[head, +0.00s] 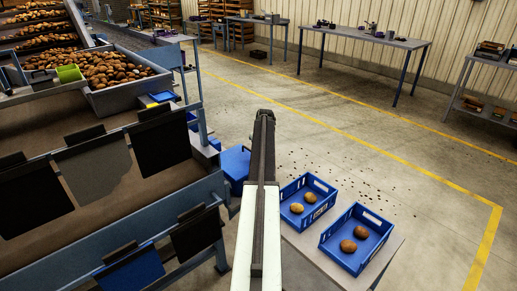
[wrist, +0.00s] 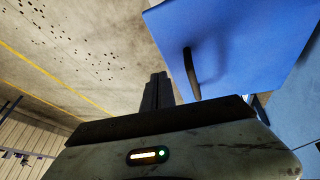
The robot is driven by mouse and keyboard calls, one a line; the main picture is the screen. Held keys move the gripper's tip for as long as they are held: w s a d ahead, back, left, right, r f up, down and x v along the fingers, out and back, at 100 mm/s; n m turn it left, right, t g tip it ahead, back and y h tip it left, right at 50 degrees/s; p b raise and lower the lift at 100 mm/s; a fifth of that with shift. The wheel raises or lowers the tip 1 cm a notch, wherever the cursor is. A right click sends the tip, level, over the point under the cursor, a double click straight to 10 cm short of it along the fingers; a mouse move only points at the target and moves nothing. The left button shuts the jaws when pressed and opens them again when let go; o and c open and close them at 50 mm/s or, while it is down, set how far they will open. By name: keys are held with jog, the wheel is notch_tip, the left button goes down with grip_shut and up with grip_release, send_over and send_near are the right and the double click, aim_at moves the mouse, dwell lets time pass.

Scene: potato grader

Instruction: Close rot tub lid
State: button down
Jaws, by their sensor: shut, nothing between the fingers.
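A blue tub (head: 235,163), which looks like the rot tub, stands on the floor beside the grader, partly hidden behind my arm. In the wrist view a flat blue panel (wrist: 245,40), which looks like its lid, fills the upper right. A dark bar handle (wrist: 191,74) sticks out from the panel. My gripper (wrist: 158,78) is shut and empty, just left of the handle in the picture; I see no clear contact. I cannot tell how far the lid is open.
Two blue crates (head: 307,183) with potatoes stand on a small table (head: 391,250) to the right. The grader frame (head: 180,190) with black flaps runs along the left. Open concrete floor (head: 340,130) lies ahead right, with dark crumbs and yellow lines. Benches (head: 365,38) stand along the back wall.

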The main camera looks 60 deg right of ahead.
jog(key=shift+s+d+f+b, duration=0.1)
jog(key=shift+d+f+b, duration=0.1)
jog(key=shift+f+b, duration=0.65)
jog(key=shift+s+d+f+b, duration=0.1)
jog(key=shift+d+f+b, duration=0.1)
jog(key=shift+f+b, duration=0.65)
jog(key=shift+f, duration=0.2)
jog(key=shift+p, duration=0.3)
jog(key=s+d+r+p, duration=0.6)
jog(key=r+p, duration=0.3)
jog(key=shift+s, duration=0.2)
